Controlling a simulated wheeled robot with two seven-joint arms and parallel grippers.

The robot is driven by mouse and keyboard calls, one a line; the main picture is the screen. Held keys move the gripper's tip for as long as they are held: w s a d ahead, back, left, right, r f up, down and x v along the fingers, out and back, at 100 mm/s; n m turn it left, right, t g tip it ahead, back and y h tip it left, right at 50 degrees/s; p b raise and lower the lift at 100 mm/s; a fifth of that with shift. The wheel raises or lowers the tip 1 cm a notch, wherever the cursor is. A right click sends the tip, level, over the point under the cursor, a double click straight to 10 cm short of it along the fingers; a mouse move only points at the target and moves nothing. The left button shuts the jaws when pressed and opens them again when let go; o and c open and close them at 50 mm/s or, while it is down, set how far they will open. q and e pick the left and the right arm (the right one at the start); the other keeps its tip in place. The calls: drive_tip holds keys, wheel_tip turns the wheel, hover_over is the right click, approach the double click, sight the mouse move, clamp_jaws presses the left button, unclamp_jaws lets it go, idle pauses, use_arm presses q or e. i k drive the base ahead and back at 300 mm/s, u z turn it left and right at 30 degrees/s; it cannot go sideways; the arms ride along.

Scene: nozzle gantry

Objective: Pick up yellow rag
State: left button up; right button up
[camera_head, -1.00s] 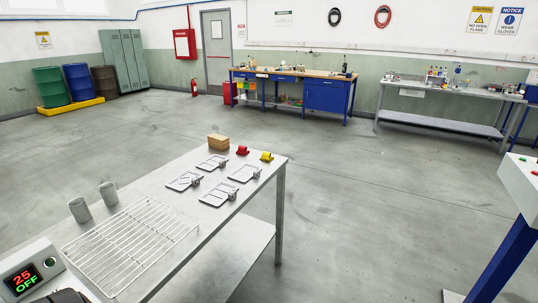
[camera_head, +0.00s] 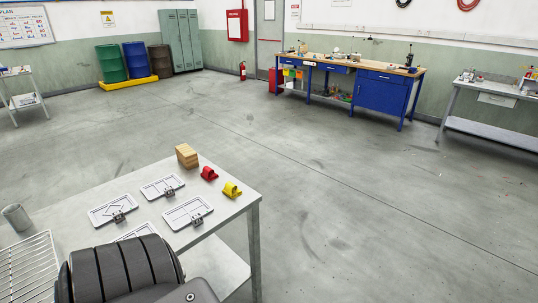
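A small yellow rag (camera_head: 231,190) lies bunched near the far right corner of the grey metal table (camera_head: 226,210). A red rag (camera_head: 209,174) lies just to its left and a little farther back. No gripper fingers show in the head view. A dark rounded part of my own arm covers the near part of the table at the bottom of the view, and it stands apart from the yellow rag.
Several metal trays with clips, one here (camera_head: 188,212), lie left of and nearer than the rags. A wooden block stack (camera_head: 187,156) stands behind the red rag. A wire rack (camera_head: 28,268) and grey cup (camera_head: 17,217) are at left. The floor right of the table is clear.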

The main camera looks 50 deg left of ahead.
sight(231, 189)
drive_tip(key=i, duration=1.05)
drive_tip(key=u, duration=3.85)
